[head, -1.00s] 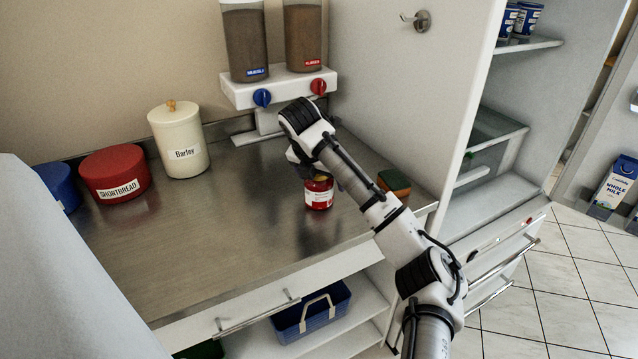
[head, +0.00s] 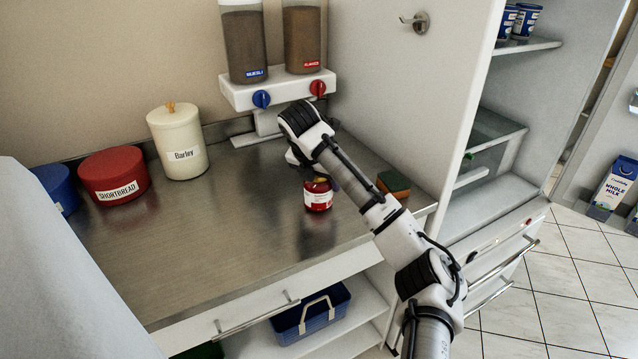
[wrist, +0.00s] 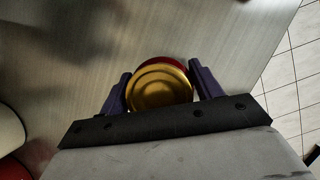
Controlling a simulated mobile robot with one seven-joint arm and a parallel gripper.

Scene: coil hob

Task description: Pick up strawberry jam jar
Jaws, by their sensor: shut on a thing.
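The strawberry jam jar (head: 318,196) is a small red jar with a white label and a gold lid. It is upright at the metal counter (head: 240,215), below the end of my arm in the head view. Whether its base touches the counter is hard to tell. My gripper (wrist: 160,82) is shut on the jar. In the wrist view its two purple fingers are on either side of the gold lid (wrist: 160,87), with the red body showing behind it. In the head view my wrist hides most of the gripper and the jar's top.
A sponge (head: 393,183) lies right of the jar. A cereal dispenser (head: 277,88) stands behind. A barley canister (head: 178,140), a red shortbread tin (head: 114,176) and a blue tin (head: 57,188) stand at the left. The counter's front middle is clear.

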